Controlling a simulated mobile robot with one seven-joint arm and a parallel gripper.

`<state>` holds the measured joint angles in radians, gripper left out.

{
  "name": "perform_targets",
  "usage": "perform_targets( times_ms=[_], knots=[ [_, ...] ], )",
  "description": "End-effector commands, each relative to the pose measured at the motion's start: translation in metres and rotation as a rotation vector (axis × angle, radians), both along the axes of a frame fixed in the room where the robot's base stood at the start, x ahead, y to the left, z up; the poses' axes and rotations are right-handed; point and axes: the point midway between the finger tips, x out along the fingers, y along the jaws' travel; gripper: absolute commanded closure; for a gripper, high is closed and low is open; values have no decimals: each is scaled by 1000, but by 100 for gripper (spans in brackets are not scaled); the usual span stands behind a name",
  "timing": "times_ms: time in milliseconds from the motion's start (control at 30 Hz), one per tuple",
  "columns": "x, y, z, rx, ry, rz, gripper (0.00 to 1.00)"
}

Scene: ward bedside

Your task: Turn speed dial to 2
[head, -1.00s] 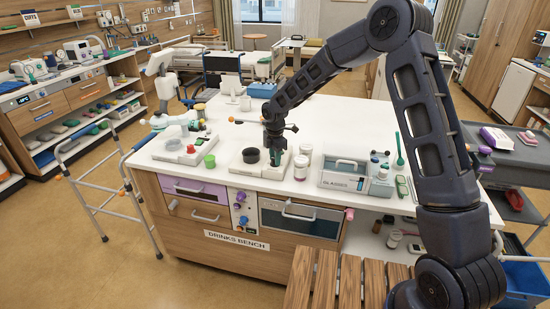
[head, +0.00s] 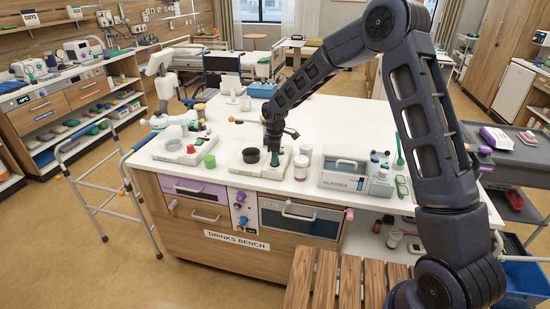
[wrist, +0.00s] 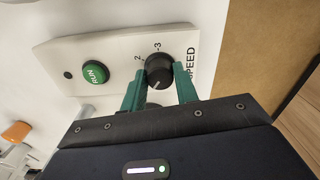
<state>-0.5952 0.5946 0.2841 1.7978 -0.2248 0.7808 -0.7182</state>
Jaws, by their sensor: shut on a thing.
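The speed dial (wrist: 158,70) is a round black knob on a white panel (wrist: 110,50), with "2", "3" and "SPEED" printed around it. In the wrist view, my gripper (wrist: 160,77) has its green fingers on opposite sides of the dial, shut on it. A short pale mark shows on the knob's lower part, between the fingers; I cannot tell for sure which number it points at. In the head view, my gripper (head: 274,152) points down at the right side of the mixer-like base (head: 240,165) and hides the dial.
A green RUN button (wrist: 95,72) is beside the dial. A black bowl (head: 251,155) is left of my gripper, and white jars (head: 301,167) are close on the right.

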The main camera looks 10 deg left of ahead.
Motion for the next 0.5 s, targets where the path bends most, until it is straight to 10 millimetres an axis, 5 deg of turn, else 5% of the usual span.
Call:
perform_targets(
  times_ms=[500],
  knots=[
    [0,1,1,1,-1,-490,93]
  ],
)
